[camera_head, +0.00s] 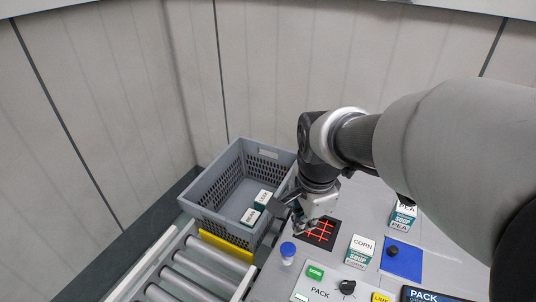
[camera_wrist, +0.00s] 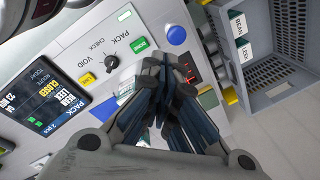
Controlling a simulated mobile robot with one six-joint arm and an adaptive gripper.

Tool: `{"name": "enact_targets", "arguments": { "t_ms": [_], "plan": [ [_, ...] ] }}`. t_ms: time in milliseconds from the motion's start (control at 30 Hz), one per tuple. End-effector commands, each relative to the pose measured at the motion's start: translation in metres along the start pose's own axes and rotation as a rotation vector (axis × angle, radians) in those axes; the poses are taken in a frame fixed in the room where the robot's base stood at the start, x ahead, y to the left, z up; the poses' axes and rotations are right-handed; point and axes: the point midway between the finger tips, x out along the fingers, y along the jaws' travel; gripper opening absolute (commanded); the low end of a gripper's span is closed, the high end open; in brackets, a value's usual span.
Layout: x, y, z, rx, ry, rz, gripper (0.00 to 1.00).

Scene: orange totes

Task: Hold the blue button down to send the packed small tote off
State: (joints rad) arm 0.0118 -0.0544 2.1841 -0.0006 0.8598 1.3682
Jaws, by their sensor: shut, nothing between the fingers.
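The blue button (camera_head: 288,249) is a round blue top on a pale cylindrical body, left of the control panel in the head view. It shows as a blue disc in the wrist view (camera_wrist: 177,35). The grey small tote (camera_head: 200,210) stands beyond a yellow bar at the far end of the rollers, with a BEAN carton (camera_head: 250,216) and a LEEK carton (camera_head: 263,199) inside. My gripper (camera_head: 300,230) is shut and empty over the tabletop, beyond the button and apart from it. Its dark fingers also show in the wrist view (camera_wrist: 165,75).
The panel (camera_head: 322,290) has a green DONE button (camera_head: 315,272) and a black knob (camera_head: 347,287). A display (camera_wrist: 65,100) reads PACK. A red grid (camera_head: 320,232), a CORN carton (camera_head: 360,251), a PEA carton (camera_head: 403,216) and a blue mat (camera_head: 402,266) are nearby. Rollers (camera_head: 190,277) lie left.

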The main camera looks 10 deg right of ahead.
Motion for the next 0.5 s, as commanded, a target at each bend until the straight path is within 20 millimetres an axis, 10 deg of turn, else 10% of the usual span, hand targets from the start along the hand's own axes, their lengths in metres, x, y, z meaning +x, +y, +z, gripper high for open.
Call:
{"name": "enact_targets", "arguments": {
  "t_ms": [200,500],
  "plan": [
    [0.035,-0.044,-0.011,0.548,0.008,0.111,0.0],
    [0.061,-0.058,-0.014,0.819,0.032,0.153,0.0]
  ]
}}
